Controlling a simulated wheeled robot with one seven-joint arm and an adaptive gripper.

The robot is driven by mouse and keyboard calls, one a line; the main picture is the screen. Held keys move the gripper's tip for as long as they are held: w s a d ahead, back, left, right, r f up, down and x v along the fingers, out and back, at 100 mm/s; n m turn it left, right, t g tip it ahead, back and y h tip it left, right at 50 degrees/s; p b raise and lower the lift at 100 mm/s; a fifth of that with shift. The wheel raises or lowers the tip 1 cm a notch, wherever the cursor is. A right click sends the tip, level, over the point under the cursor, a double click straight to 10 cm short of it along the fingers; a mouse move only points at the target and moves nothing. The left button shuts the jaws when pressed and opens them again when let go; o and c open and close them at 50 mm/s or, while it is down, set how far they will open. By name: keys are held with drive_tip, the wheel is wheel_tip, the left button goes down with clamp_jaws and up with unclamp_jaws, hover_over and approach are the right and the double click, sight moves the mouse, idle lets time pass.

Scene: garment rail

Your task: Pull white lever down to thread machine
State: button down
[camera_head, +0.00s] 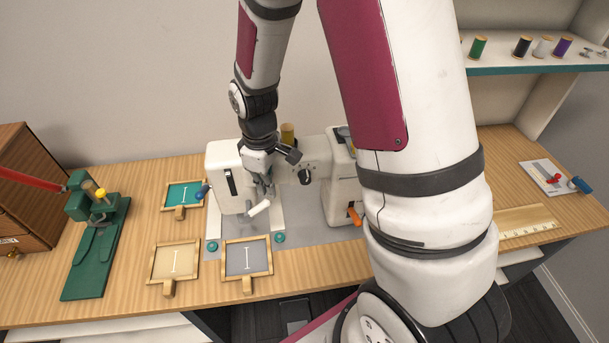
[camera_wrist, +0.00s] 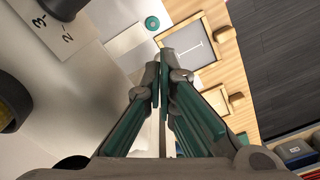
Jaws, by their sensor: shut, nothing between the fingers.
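The white sewing machine (camera_head: 342,190) stands at the middle of the bench. The white lever (camera_head: 259,208) sticks out at an angle, low by the machine's left head. My gripper (camera_head: 264,190) is beside that head, just above the lever. In the wrist view my gripper (camera_wrist: 163,68) is shut, its fingertips together and empty. The machine's white casing (camera_wrist: 90,95) fills the left of that view, with a numbered scale on it. I cannot make out the lever there, nor tell whether the fingers touch it.
Hooped frames, one teal (camera_head: 184,195), one beige (camera_head: 174,262) and one grey (camera_head: 247,259), lie around the machine's left end. A green press (camera_head: 94,240) stands at left. An orange lever (camera_head: 355,216) is on the machine's right. Thread spools (camera_head: 478,47) sit on the shelf.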

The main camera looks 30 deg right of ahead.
sight(269, 201)
drive_tip(key=shift+f+b, duration=0.55)
drive_tip(key=shift+f, duration=1.55)
drive_tip(key=shift+f+b, duration=0.45)
drive_tip(key=shift+f, duration=0.3)
wheel_tip(269, 201, up, 10)
drive_tip(key=p, duration=0.4)
